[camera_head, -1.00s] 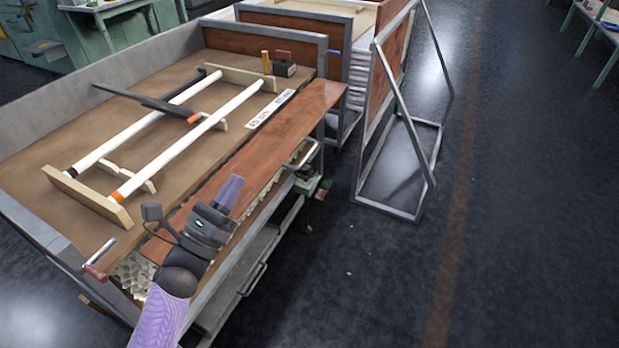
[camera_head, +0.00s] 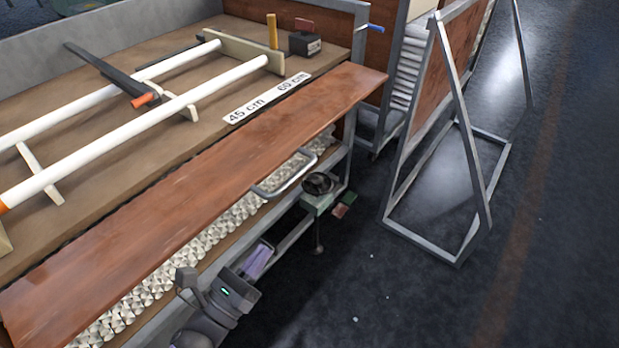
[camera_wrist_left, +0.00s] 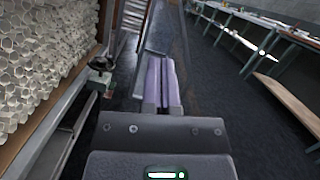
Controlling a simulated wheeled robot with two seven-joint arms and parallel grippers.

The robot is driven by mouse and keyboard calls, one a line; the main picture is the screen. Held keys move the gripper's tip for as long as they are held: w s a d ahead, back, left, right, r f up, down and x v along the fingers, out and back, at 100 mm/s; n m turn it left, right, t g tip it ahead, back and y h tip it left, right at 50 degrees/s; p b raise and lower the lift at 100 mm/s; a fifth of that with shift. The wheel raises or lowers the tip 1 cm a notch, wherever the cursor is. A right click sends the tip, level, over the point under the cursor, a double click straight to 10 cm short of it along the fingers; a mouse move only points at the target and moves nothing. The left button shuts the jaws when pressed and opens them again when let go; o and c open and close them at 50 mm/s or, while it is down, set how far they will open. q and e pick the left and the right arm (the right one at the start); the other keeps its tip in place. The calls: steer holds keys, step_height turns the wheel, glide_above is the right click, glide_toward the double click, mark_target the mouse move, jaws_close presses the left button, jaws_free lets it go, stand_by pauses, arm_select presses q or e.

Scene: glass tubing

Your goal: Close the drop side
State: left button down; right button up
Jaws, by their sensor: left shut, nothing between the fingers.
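The drop side is a long reddish-brown wooden panel (camera_head: 215,190). It sticks out along the near edge of the bench top, tilted, above a bay of stacked glass tubes (camera_head: 165,275). A metal handle (camera_head: 285,175) shows just below its edge. My left gripper (camera_head: 258,260) is below and in front of the panel, beside the cart's frame and apart from the panel. Its purple fingers (camera_wrist_left: 162,82) are shut with nothing between them. In the left wrist view the tube ends (camera_wrist_left: 40,55) are to its left. My right gripper is out of view.
On the bench top lie white tubes on wooden supports (camera_head: 140,130), a length label (camera_head: 267,98) and a small dark block (camera_head: 305,43). A clamp-like part with a dark knob (camera_head: 318,184) sticks out at the cart's corner. A metal A-frame rack (camera_head: 465,150) stands right; floor between is open.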

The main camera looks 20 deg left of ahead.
arm_select(q)
steer(key=w+d+r, duration=0.2)
steer(key=w+r, duration=0.4)
steer(key=w, duration=0.3)
steer(key=shift+w+r+b, duration=0.15)
steer(key=shift+w+b, duration=0.1)
steer(key=shift+b, duration=0.05)
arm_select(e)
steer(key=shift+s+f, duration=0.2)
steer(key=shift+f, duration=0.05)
arm_select(q)
steer(key=shift+d+r, duration=0.1)
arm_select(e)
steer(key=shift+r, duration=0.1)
